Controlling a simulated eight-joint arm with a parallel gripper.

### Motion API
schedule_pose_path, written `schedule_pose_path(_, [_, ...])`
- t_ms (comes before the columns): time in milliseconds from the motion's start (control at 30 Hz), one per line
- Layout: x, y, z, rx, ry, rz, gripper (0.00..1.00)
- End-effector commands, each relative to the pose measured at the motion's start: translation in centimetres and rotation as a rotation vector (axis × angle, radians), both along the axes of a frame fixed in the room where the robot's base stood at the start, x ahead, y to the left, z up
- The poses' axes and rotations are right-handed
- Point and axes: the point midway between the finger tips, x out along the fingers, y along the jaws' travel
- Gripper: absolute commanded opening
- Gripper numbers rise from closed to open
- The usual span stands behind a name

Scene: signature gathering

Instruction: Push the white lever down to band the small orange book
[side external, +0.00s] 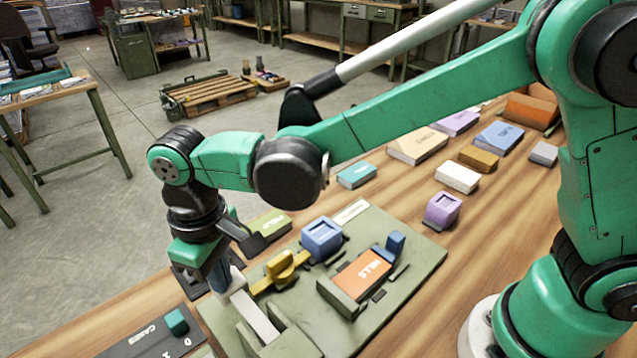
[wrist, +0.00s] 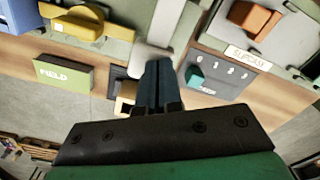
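The white lever (side external: 260,318) is a pale bar with a block-like handle at its end, on the green base plate (side external: 425,262). In the wrist view its handle (wrist: 148,58) is at the fingertips, and its bar runs away from them. My gripper (side external: 219,284) has its dark fingers close together at the handle; nothing shows between them. The fingertips also show in the wrist view (wrist: 158,66). I cannot tell whether they touch the handle. The small orange book (side external: 362,275), marked MILLS, lies flat in a green holder on the plate, right of the lever.
A yellow part (side external: 281,266), a blue block (side external: 321,238) and a small blue piece (side external: 396,243) stand on the plate. A green FIELD book (side external: 268,225) lies behind. A CARDS board (side external: 148,344) with a teal slider (side external: 177,321) is at front left. Several books lie farther back.

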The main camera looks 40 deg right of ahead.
Motion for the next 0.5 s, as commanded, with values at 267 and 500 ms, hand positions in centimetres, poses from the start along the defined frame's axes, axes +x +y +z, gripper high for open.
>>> schedule_pose_path(267, [-0.03,-0.01,-0.59,0.000,0.001,0.000,0.00])
schedule_pose_path(500, [-0.03,-0.01,-1.07,0.000,0.001,0.000,0.00])
